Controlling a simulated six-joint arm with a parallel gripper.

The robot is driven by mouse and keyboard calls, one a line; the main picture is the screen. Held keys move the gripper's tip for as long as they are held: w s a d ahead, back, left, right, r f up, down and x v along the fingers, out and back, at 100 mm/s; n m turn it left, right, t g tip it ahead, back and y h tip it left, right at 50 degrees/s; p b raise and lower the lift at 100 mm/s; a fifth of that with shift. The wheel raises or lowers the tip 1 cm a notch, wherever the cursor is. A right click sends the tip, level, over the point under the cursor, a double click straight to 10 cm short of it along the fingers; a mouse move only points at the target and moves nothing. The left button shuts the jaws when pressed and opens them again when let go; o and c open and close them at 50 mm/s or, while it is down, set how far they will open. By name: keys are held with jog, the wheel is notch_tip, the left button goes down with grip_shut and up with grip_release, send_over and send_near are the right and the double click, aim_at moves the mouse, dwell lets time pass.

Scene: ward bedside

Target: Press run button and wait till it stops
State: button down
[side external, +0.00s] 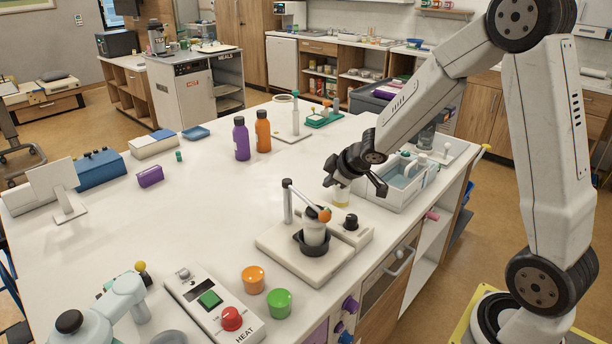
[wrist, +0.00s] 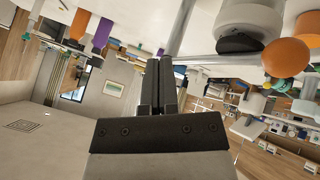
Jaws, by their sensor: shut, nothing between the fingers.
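A pale control box (side external: 185,285) marked HEAT stands at the front left of the table. No button marked "run" can be read. A white stand (side external: 280,250) holds a white cup in a black ring, with an orange ball (side external: 325,215) at its top and a post (side external: 288,203) behind. My gripper (side external: 330,180) is above and behind this stand, away from the HEAT box. In the wrist view its fingers (wrist: 160,75) are together and empty.
Orange (side external: 253,280) and green (side external: 279,303) cylinders stand right of the HEAT box. A unit with a black knob (side external: 351,222) adjoins the stand. Purple (side external: 241,140) and orange (side external: 263,131) bottles stand farther back. A water-filled basin (side external: 404,180) is at the right.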

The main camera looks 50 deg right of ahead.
jog(key=w+d+f+n+y, duration=0.1)
jog(key=w+d+n+y, duration=0.1)
jog(key=w+d+n, duration=0.2)
jog(key=shift+w+d+f+n+t+y, duration=0.25)
jog(key=shift+d+f+n+t+y, duration=0.15)
jog(key=shift+d+n, duration=0.4)
jog(key=shift+f, duration=0.1)
jog(key=shift+f, duration=4.25)
